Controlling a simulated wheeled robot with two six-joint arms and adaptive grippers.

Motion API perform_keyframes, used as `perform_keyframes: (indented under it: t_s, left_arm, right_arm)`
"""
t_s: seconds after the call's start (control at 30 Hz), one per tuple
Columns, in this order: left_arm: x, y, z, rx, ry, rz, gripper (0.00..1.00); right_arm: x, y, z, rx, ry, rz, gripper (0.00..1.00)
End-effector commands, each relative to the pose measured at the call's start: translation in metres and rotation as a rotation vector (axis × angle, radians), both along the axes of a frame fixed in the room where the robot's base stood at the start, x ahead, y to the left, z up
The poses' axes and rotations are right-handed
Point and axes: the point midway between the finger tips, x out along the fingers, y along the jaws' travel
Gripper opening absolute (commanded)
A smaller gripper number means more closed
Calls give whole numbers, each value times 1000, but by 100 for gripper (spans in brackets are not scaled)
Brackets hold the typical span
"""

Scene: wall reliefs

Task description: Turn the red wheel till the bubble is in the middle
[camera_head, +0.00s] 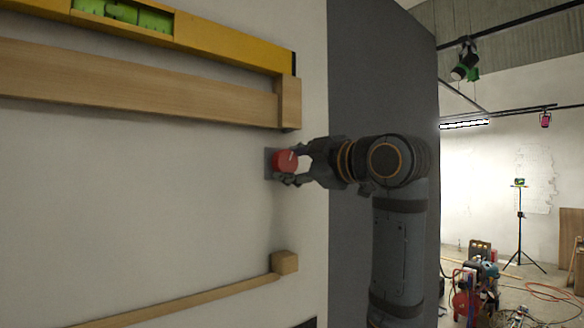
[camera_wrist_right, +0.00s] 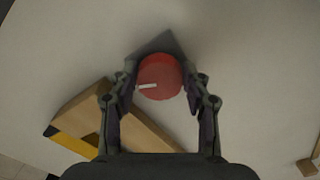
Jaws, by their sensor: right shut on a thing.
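The red wheel (camera_head: 284,162) sits on a dark square plate (camera_head: 269,164) on the pale wall. It also shows in the right wrist view (camera_wrist_right: 160,76), where its white mark points left. My right gripper (camera_head: 292,164) is shut on the wheel, one finger on each side of its rim. A yellow spirit level (camera_head: 232,45) lies along a wooden ledge at upper left. Its green vial (camera_head: 122,13) is partly cut by the top edge, and I cannot tell where the bubble sits. My left gripper is out of view.
The wooden ledge (camera_head: 150,85) with its end block (camera_head: 290,103) is above the wheel. A lower wooden strip (camera_head: 180,300) ends in a block (camera_head: 285,262). The wall around the wheel is clear. A tripod (camera_head: 520,225) and tools stand far right.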

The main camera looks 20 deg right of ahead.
Motion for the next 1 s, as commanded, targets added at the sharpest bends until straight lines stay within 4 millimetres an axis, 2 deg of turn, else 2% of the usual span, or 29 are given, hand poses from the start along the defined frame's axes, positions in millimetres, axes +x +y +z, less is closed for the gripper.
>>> perform_keyframes:
  t_s: [0.2,0.5,1.0]
  left_arm:
    - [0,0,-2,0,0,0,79]
    - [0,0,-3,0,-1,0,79]
    - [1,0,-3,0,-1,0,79]
  right_arm:
    - [0,0,0,-163,-56,2,16]
    - [0,0,0,-316,-110,3,16]
    - [0,0,-1,-380,-131,5,16]
